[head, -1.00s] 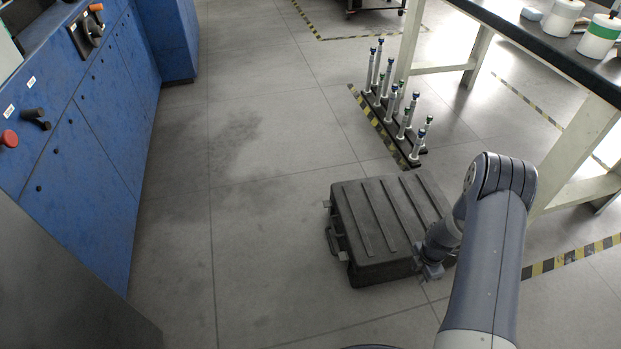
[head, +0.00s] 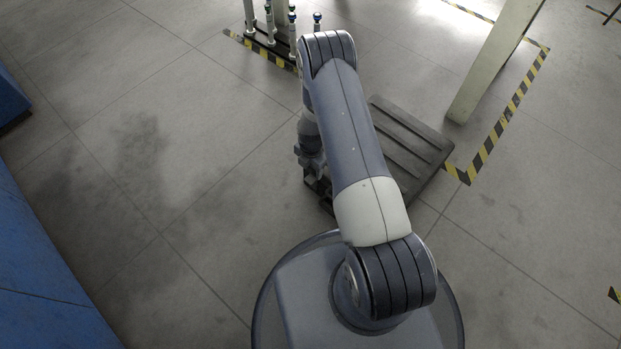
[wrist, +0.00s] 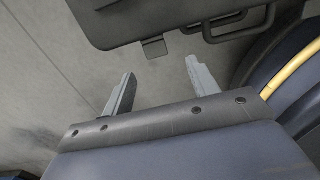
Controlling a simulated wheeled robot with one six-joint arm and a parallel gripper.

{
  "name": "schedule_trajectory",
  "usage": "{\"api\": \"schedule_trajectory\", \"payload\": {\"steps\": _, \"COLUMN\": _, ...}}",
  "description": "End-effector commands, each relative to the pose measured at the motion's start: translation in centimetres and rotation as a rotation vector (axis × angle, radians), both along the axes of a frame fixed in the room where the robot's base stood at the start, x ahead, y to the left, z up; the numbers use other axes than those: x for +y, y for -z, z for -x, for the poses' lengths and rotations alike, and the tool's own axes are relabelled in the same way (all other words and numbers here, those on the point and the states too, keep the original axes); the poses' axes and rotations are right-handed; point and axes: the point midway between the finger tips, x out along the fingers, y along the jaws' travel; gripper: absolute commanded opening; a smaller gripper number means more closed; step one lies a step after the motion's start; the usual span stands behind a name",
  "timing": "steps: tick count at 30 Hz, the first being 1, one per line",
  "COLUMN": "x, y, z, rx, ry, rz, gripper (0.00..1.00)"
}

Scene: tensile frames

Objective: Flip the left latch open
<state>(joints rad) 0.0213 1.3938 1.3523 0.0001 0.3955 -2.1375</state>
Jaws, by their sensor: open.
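The dark grey ribbed case (head: 405,140) lies on the floor, partly hidden behind my arm in the head view. In the wrist view the case (wrist: 125,22) fills the top, with a carry handle (wrist: 240,24) at upper right. A small latch tab (wrist: 154,47) sticks out from the case's near edge, left of the handle. My gripper (wrist: 160,69) is open and empty, its two fingers apart. The tab shows between and just beyond the fingertips; I see no contact. In the head view my gripper (head: 312,172) is at the case's left side, partly hidden.
A rack of upright rods (head: 275,30) stands on the floor behind my arm. A pale table leg (head: 490,65) and yellow-black floor tape (head: 505,115) are right of the case. A blue cabinet (head: 40,270) is at the left. The floor between is clear.

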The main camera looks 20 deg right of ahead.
Motion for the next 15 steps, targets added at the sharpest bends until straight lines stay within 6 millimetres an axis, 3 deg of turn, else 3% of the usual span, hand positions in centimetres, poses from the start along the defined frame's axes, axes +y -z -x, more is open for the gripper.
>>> {"api": "schedule_trajectory", "payload": {"steps": 1, "x": 0.0, "y": 1.5, "z": 0.1, "rx": 0.004, "ry": 0.001, "rz": 0.0, "gripper": 0.56}}
{"api": "schedule_trajectory", "payload": {"steps": 6, "x": 0.0, "y": 4.6, "z": 0.1, "rx": 0.001, "ry": 0.001, "rz": 0.0, "gripper": 0.56}}
{"api": "schedule_trajectory", "payload": {"steps": 15, "x": 0.0, "y": 7.3, "z": 0.0, "rx": -0.001, "ry": 0.0, "rz": -0.001, "gripper": 0.56}}
